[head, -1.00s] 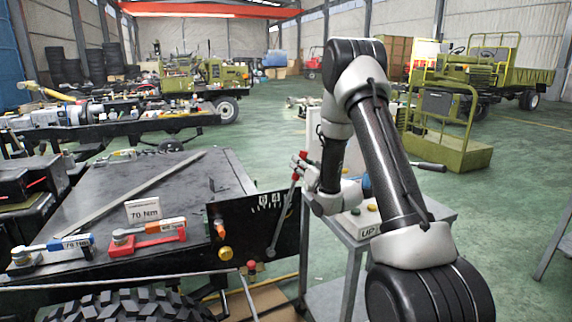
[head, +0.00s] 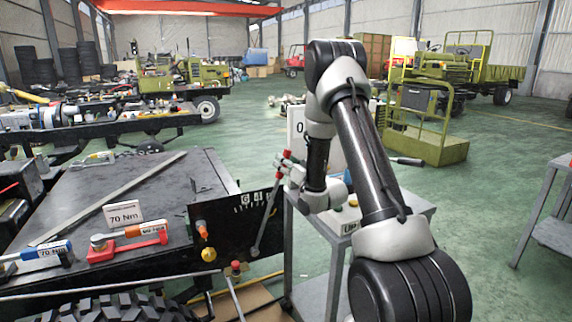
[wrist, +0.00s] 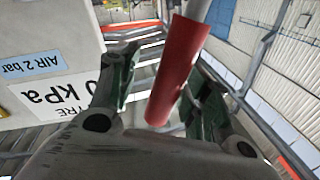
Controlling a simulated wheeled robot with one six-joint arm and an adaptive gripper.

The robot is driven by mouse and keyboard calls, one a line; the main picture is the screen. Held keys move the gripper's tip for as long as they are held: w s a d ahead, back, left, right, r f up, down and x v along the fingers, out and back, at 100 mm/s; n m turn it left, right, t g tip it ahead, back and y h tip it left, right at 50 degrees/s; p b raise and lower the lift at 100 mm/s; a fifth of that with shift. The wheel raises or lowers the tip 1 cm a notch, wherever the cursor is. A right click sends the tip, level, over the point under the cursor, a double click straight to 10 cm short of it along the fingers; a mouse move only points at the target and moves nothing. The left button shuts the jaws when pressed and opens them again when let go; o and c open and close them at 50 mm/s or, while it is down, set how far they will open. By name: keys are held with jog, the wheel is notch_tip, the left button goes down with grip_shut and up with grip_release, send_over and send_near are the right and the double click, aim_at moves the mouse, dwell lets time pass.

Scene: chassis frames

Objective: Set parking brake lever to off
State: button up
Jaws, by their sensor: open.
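A long grey lever (head: 266,222) with a red grip rises from a black panel (head: 213,226) at the front of the dark bench and leans right at its top. I take it to be the parking brake lever, but no readable label confirms this. My gripper (head: 286,166) is at the lever's top end. In the wrist view the red grip (wrist: 180,70) lies between the two open fingers (wrist: 160,82), with the grey rod running up out of view. Whether a finger touches the grip I cannot tell. My arm partly hides the area behind.
An orange knob (head: 202,229), a yellow knob (head: 208,254) and a short red-topped lever (head: 236,268) are near the panel. A grey cart (head: 318,262) with buttons and a white box (head: 296,128) stands close at right. Torque wrenches (head: 130,238) lie on the bench.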

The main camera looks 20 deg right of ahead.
jog(key=v, duration=1.2)
jog(key=shift+r, duration=0.15)
jog(key=s+a+r+n+g+h, duration=0.15)
jog(key=s+r+g+h, duration=0.25)
jog(key=r+g, duration=0.45)
jog(key=s+a+r+g, duration=0.2)
jog(key=s+a+g, duration=0.1)
jog(key=s, duration=1.1)
jog(key=s+a+r+g, duration=0.3)
jog(key=s, duration=1.1)
jog(key=shift+n+y, duration=0.3)
jog(key=shift+n, duration=0.05)
